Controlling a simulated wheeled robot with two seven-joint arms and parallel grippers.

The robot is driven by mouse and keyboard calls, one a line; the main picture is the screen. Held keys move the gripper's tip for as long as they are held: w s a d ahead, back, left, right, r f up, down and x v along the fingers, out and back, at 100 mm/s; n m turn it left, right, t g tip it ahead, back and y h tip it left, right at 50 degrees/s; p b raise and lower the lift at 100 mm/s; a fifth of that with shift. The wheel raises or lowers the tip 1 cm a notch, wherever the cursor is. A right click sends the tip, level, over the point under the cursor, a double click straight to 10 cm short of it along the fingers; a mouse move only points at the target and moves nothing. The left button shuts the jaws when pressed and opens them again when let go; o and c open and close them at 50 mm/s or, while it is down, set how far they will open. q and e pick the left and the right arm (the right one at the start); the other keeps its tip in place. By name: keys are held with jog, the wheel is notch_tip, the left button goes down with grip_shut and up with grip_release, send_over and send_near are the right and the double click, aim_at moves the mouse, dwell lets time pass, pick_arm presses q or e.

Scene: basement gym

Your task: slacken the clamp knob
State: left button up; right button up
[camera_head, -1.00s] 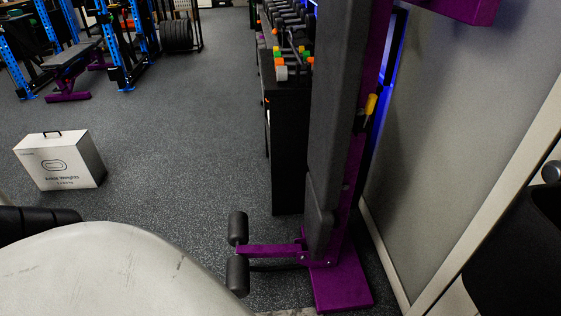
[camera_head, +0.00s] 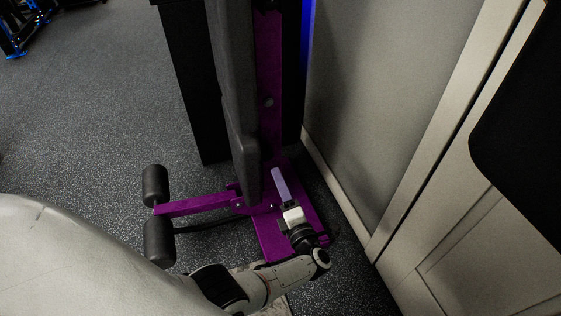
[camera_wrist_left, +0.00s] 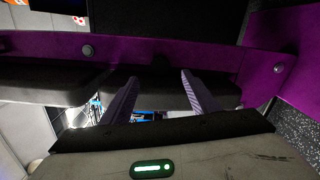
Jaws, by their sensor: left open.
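The purple frame (camera_head: 268,60) of a folded-up bench stands upright with its dark pads (camera_head: 235,85) on its left side. A small grey round piece (camera_head: 268,102) shows on the frame; I cannot tell whether it is the clamp knob. My left gripper (camera_head: 279,180) is low by the foot of the frame, fingers pointing up. My right gripper is not in view.
Two foam rollers (camera_head: 155,185) stick out left from the bench foot on a purple bar. A black rack (camera_head: 190,80) stands behind the bench. A grey wall panel (camera_head: 370,110) is close on the right.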

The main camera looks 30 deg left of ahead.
aim_at(268, 156)
pick_arm(q)
jog(key=b+x, duration=0.2)
jog(key=x, duration=0.7)
jog(key=shift+s+a, duration=0.1)
jog(key=shift+w+a+b, duration=0.3)
jog(key=shift+a+b, duration=0.05)
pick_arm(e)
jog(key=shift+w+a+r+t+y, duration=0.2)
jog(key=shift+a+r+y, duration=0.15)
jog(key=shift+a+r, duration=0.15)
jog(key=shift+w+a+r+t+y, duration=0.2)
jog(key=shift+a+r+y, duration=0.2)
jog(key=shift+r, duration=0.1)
pick_arm(q)
jog(key=shift+c, duration=0.2)
jog(key=c, duration=1)
